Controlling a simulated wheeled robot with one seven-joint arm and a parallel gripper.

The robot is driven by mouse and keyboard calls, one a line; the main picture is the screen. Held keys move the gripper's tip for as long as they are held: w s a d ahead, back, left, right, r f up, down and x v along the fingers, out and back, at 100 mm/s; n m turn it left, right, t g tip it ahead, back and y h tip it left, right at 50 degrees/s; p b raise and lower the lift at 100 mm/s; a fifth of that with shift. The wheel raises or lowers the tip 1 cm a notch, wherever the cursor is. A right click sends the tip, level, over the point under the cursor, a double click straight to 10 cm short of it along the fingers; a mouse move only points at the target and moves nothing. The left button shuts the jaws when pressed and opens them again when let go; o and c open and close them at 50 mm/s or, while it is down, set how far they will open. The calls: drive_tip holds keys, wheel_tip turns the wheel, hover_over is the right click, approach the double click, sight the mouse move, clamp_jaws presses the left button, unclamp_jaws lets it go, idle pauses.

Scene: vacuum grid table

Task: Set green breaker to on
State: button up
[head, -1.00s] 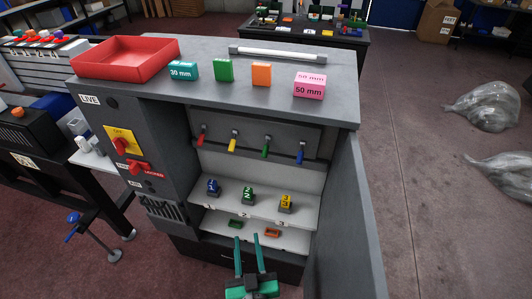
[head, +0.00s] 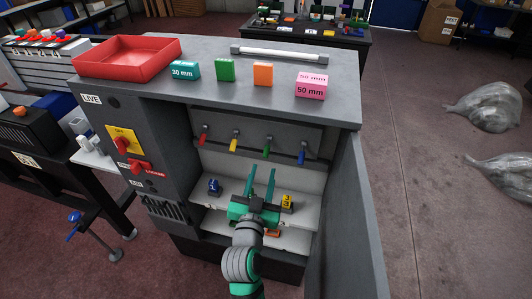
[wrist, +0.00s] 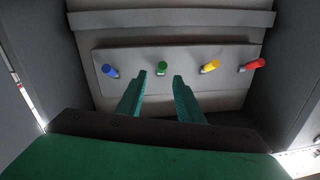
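The green breaker (head: 266,152) is a small lever with a green handle, on the grey panel (head: 222,136) inside the open cabinet. In the head view it hangs downward and stands third from the left, between the yellow and blue levers. In the wrist view the green breaker (wrist: 162,67) shows between and just beyond my fingertips. My gripper (head: 260,172) is open and empty, its two teal fingers pointing toward the panel below the green handle. My gripper (wrist: 160,78) also shows apart in the wrist view. I see no contact with the handle.
The red lever (head: 204,136), yellow lever (head: 234,144) and blue lever (head: 302,155) flank the green one. A blue block (head: 214,187) and a yellow block (head: 287,203) stand on the shelf below. The cabinet door (head: 350,220) is open at right.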

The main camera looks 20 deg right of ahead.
sight(265, 157)
drive_tip(key=x, duration=0.9)
drive_tip(key=shift+w+a, duration=0.1)
drive_tip(key=shift+w, duration=0.3)
clamp_jaws()
